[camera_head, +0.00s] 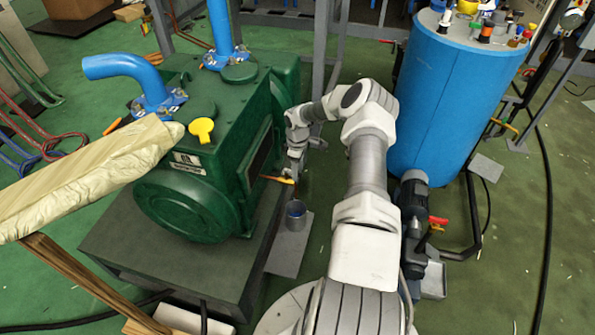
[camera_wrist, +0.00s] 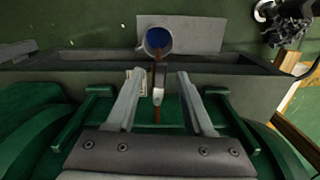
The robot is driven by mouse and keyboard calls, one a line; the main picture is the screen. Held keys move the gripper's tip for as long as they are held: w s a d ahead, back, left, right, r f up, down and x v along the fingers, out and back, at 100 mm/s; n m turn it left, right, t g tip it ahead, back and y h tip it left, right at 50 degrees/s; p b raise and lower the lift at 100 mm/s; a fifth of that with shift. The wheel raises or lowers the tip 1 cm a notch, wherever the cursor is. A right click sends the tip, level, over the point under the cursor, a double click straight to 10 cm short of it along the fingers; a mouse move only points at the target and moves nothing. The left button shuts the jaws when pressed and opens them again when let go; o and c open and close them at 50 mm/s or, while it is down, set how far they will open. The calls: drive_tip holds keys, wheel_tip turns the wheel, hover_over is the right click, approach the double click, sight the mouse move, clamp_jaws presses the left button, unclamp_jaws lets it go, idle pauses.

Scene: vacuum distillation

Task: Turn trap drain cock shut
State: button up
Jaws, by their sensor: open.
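A small cock with an orange-yellow handle (camera_head: 279,180) sticks out low at the right side of the green pump; I take it for the trap drain cock. My gripper (camera_head: 293,166) is just above it in the head view, partly merged with it. In the wrist view my gripper (camera_wrist: 159,76) is open, its two fingers spread on either side of a thin brown and pale part (camera_wrist: 158,92), with gaps on both sides. No contact shows. Whether the cock is open or shut, I cannot tell.
A small grey cup with a blue inside (camera_head: 296,221) stands below the cock on a grey plate (camera_head: 288,254). The green pump (camera_head: 205,180) is close on the left. A blue tank (camera_head: 447,105) and a red-handled valve (camera_head: 438,220) are to the right.

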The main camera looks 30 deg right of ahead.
drive_tip(key=shift+c, duration=0.3)
clamp_jaws()
drive_tip(key=shift+a, duration=0.1)
drive_tip(key=shift+w+a+m+b, duration=0.1)
drive_tip(key=shift+a+m+b, duration=0.6)
drive_tip(key=shift+m, duration=2.15)
drive_tip(key=shift+w+a+m+b, duration=0.1)
drive_tip(key=shift+a+m+b, duration=0.2)
drive_tip(key=shift+a+m, duration=1.75)
drive_tip(key=shift+w+m+b, duration=0.1)
drive_tip(key=shift+m+b, duration=0.4)
drive_tip(key=shift+m, duration=3.2)
drive_tip(key=shift+o, duration=0.3)
unclamp_jaws()
